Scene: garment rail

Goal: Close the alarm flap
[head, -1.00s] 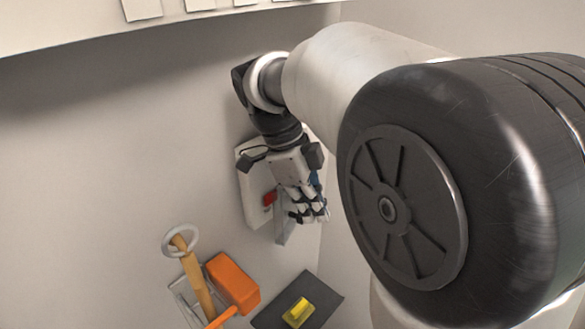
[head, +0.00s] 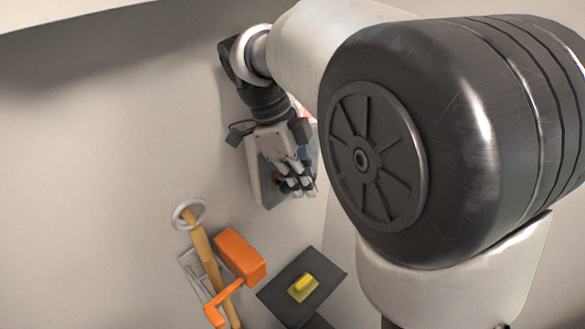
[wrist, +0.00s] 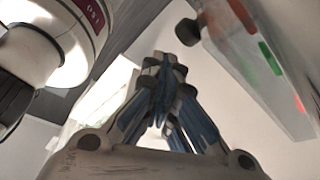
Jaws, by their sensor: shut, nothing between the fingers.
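A pale wall box (head: 254,178), which I take to be the alarm box, is mounted on the wall behind my gripper. A grey plate (head: 267,190), likely its flap, shows at the box front beside my fingers; how far open it stands I cannot tell. A small red part (head: 276,176) shows next to the fingers. My gripper (head: 300,187) is shut and empty in front of the box and hides much of it. In the wrist view the closed fingers (wrist: 165,68) are at the centre, and a pale box-like body with green and red marks (wrist: 262,75) is at upper right.
Below the box are an orange block (head: 240,256), a wooden handle with a white ring (head: 204,250), an orange bracket (head: 222,302) and a dark plate (head: 325,275) bearing a yellow piece (head: 303,288). The wall at left is bare.

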